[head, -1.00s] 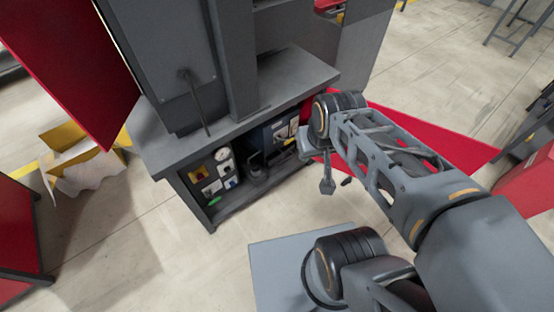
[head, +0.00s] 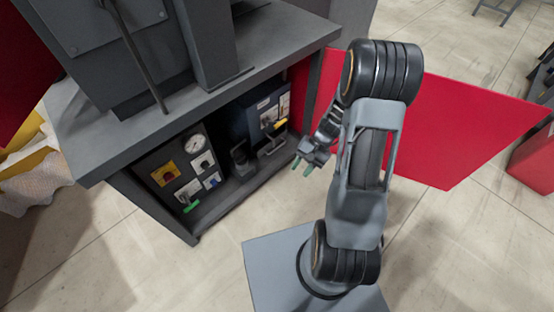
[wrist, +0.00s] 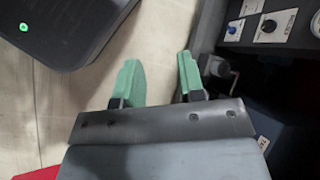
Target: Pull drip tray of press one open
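Press one appears as the large grey machine (head: 200,88) at left in the head view, with an open-fronted lower bay. In the bay stands a dark blue unit (head: 257,121) with labels and a grey bar handle (head: 272,147) low on its front. I cannot tell for sure which part is the drip tray. My gripper (head: 303,166) is in front of the bay's right end, apart from the handle. In the wrist view its green fingers (wrist: 160,82) stand apart with only floor between them. A dark panel with knobs (wrist: 268,25) is at upper right there.
A red panel (head: 425,118) stands out from the bay's right side, behind my arm. A control panel with a gauge (head: 193,143) and switches is at the bay's left. The bay's side post and the overhanging top (head: 290,40) bound it.

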